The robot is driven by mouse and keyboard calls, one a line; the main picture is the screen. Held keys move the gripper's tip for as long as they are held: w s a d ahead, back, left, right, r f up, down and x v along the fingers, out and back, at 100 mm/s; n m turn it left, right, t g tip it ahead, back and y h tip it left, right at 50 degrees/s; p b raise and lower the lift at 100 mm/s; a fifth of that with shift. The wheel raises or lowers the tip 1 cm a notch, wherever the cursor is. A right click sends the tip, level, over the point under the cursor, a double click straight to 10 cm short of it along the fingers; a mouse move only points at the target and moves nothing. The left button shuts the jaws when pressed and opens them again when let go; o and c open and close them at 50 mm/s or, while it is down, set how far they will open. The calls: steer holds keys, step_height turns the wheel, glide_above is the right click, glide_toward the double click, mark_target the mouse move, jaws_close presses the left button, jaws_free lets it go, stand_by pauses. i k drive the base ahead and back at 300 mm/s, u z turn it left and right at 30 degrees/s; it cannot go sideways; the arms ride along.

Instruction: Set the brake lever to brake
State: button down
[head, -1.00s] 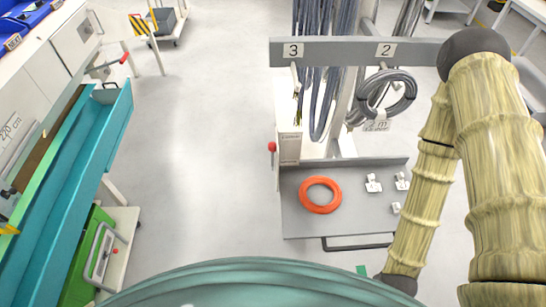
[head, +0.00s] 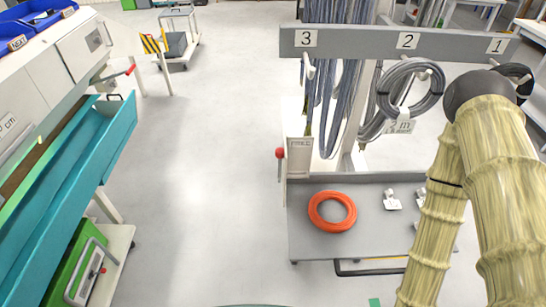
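A lever with a red ball knob (head: 280,153) stands on a thin upright rod at the left side of the grey reel rack. Beside it is a pale box with a small label plate (head: 300,144), whose print is too small to read surely. I cannot tell the lever's setting from here. Another lever with a red grip (head: 130,70) sticks out from the bench at the left. My arm fills the right side, but my gripper is not in view.
The rack's crossbar (head: 350,42) carries number plates and hanging grey cable coils (head: 410,90). An orange coil (head: 332,211) and small white pieces (head: 392,200) lie on its base shelf. A teal trough (head: 100,160) and green box (head: 75,265) are left. Open floor (head: 200,190) lies between.

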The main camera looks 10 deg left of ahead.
mark_target(280, 151)
steer(key=k, duration=0.5)
steer(key=u, duration=2.2)
steer(key=k, duration=0.8)
steer(key=z, duration=1.2)
steer(key=i, duration=0.5)
steer(key=u, duration=0.05)
